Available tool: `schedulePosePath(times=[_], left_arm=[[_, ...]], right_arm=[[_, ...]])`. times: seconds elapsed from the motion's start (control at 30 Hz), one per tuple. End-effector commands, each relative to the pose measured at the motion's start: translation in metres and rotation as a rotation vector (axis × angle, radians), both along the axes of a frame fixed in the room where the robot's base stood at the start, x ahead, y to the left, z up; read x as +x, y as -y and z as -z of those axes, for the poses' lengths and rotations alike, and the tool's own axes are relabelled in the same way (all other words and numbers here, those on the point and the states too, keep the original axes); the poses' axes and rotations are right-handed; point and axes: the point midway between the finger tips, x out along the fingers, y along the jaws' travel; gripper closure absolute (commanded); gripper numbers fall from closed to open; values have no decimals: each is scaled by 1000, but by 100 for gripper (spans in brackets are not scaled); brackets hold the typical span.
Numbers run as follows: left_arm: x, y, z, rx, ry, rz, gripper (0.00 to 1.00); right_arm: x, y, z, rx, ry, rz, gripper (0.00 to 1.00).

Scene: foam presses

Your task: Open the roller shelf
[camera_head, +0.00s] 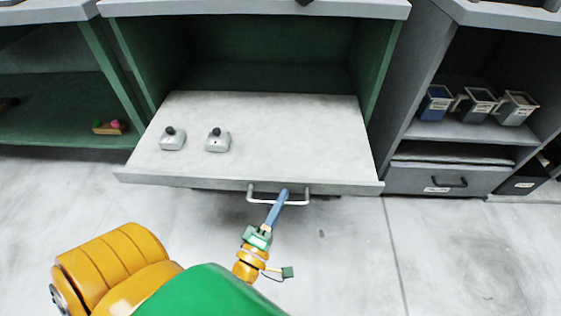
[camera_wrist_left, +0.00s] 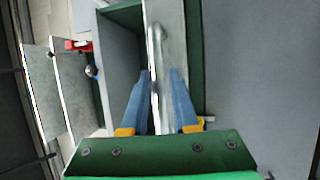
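The roller shelf (camera_head: 270,130) is a pale grey board pulled out from a green-walled cabinet. A metal bar handle (camera_head: 262,201) sits on its front edge. My left gripper (camera_head: 281,193) is at the right half of this handle. In the left wrist view, the blue fingers of my left gripper (camera_wrist_left: 161,75) stand apart on either side of the handle bar (camera_wrist_left: 155,45). A gap shows between the bar and the right-hand finger, so it looks open around the bar. My right gripper is in neither view.
Two small grey devices with black knobs (camera_head: 172,138) (camera_head: 218,140) stand on the shelf's left part. A grey cabinet (camera_head: 450,180) with several bins stands at right, a green shelf unit (camera_head: 60,115) at left. Floor in front is clear.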

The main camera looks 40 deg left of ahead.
Motion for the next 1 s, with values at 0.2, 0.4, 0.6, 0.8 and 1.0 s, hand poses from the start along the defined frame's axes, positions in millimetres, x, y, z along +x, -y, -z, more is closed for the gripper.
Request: schedulePosePath(times=[0.2, 0.4, 0.6, 0.8, 1.0], left_arm=[[0, 0, 0, 0, 1, -1, 53], [-8, 1, 2, 1, 0, -1, 53], [-50, 7, 10, 2, -2, 0, 53], [-69, 10, 12, 1, 0, 0, 53], [-69, 10, 12, 0, 1, -1, 53]], right_arm=[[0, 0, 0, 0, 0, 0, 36], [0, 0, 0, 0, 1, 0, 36], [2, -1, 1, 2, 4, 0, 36], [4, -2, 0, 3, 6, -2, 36], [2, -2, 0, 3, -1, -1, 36]])
